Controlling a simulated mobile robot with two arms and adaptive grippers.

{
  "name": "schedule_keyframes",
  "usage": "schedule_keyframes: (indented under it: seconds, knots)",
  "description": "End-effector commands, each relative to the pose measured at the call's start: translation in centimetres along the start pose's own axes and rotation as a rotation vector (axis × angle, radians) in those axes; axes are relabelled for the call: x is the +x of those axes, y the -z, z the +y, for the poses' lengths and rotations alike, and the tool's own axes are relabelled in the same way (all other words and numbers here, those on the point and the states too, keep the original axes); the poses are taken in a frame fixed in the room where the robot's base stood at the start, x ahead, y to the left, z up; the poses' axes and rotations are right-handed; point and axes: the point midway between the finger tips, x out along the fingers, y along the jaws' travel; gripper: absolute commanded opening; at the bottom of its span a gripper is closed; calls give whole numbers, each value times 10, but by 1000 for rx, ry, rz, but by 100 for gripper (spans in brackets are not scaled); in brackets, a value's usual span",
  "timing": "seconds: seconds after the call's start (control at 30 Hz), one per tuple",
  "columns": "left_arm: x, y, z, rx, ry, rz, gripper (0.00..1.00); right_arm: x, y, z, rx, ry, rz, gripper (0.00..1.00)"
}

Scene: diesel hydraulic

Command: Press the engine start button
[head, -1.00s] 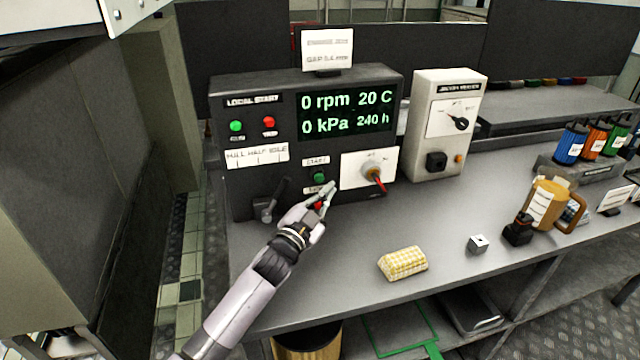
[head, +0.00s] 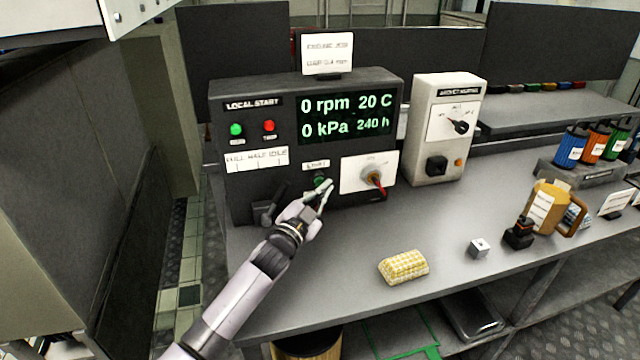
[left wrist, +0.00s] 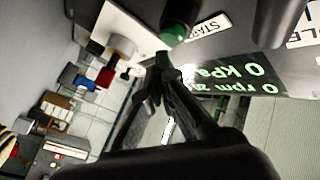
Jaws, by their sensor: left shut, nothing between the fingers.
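The green engine start button (head: 320,182) sits under the START label on the dark local start panel (head: 245,180). My left gripper (head: 326,187) is shut and empty, with its fingertips right at the button, partly covering it in the head view. In the left wrist view the green button (left wrist: 176,32) shows just beyond the shut fingertips (left wrist: 160,62). I cannot tell whether the tips touch it. The panel display (head: 346,115) reads 0 rpm, 20 C, 0 kPa and 240 h. My right gripper is not in view.
A rotary switch with a red pointer (head: 374,178) is right of the button; a dark lever (head: 270,205) is left of it. A white control box (head: 440,130) stands further right.

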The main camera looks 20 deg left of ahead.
Motion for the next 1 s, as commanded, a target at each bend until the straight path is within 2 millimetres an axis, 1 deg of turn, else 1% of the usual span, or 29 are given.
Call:
schedule_keyframes:
  seconds: [0.67, 1.0]
  knots:
    - [0, 0, 0, 0, 0, 0, 0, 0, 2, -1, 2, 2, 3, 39]
    - [6, -4, -4, 0, 0, -1, 0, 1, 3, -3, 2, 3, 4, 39]
